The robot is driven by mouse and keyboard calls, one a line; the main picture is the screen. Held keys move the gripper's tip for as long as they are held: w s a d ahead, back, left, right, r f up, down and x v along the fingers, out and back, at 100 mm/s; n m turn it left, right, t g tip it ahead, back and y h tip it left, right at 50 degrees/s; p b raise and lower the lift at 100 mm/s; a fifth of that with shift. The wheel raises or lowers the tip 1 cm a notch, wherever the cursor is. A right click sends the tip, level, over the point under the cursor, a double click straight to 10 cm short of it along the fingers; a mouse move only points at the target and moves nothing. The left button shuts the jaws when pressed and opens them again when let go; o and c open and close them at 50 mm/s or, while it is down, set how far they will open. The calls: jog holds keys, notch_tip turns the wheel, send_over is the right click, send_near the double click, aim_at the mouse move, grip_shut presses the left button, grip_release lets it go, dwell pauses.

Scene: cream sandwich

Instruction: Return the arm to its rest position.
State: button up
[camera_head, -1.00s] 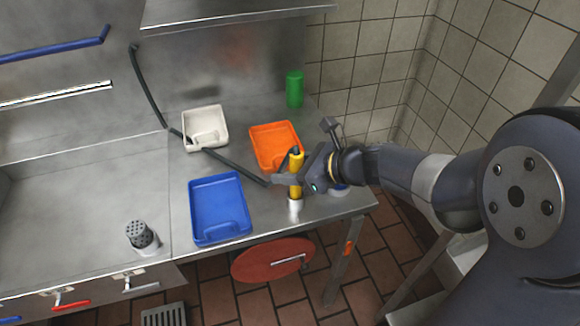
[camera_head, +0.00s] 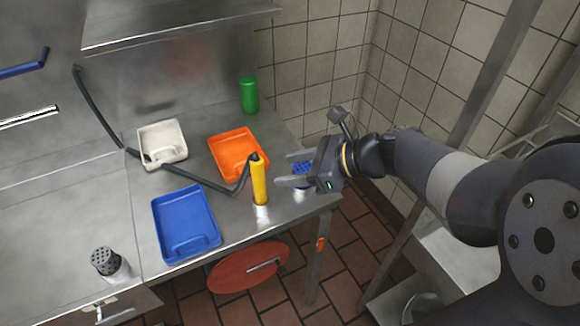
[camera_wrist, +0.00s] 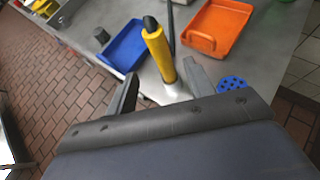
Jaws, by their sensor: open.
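My gripper (camera_head: 287,169) is open and empty, above the right end of the metal counter (camera_head: 285,215). Its fingers point left in the head view. Just left of the fingertips a yellow cylinder (camera_head: 259,182) with a dark top and a pale metal base stands upright, with a small gap between. In the wrist view the yellow cylinder (camera_wrist: 159,50) stands ahead of the two open fingers (camera_wrist: 159,93), leaning in the picture. A blue-topped shaker (camera_head: 302,177) is partly hidden behind the gripper. It shows in the wrist view (camera_wrist: 232,84) right of the fingers.
An orange tray (camera_head: 211,150), a blue tray (camera_head: 158,222) and a white tray (camera_head: 142,150) lie on the counter. A green bottle (camera_head: 249,96) stands at the back. A metal shaker (camera_head: 109,265) stands at lower left.

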aim_at(253, 175)
jog(key=x, duration=1)
jog(key=shift+a+f+b, duration=0.1)
jog(key=shift+a+b, duration=0.15)
jog(key=shift+b, duration=0.15)
jog(key=shift+a+r+p, duration=0.1)
jog(key=shift+r+p, duration=0.25)
